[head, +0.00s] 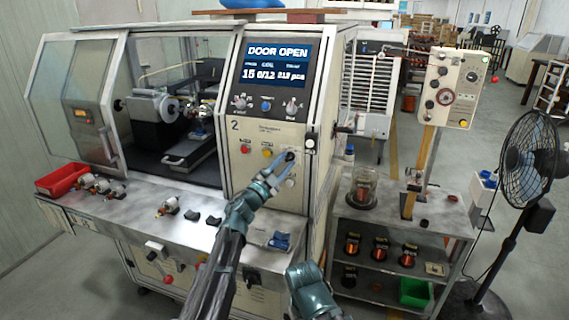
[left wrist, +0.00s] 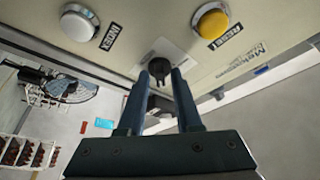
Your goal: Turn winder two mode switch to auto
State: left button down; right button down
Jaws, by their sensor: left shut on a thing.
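Winder two (head: 270,135) is the cream machine marked 2, and its display (head: 276,66) reads DOOR OPEN. The mode switch looks to be the small black knob (head: 290,156) on its front panel; it also shows in the left wrist view (left wrist: 160,68) on a pale plate. My left gripper (head: 282,165) reaches up to the panel and is shut on this knob; in the left wrist view its two fingers (left wrist: 161,80) lie on either side of it. The knob's setting is too small to read. A part of my right arm (head: 312,295) shows low in the head view, but its fingertips cannot be made out.
Red (head: 245,149) and yellow (head: 267,152) buttons sit close by on the panel. The steel ledge (head: 135,215) holds armatures and a red bin (head: 62,180). A shelf cart (head: 400,220) with copper spools and a fan (head: 530,160) stand at right.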

dwell(0.3)
pick_arm(q)
jog(key=c, duration=0.9)
grip_release()
jog(key=b+v, duration=0.3)
jog(key=v, duration=1)
jog(key=shift+s+a+f+b, duration=0.15)
jog(key=shift+s+b, duration=0.15)
jog(key=shift+b, duration=0.1)
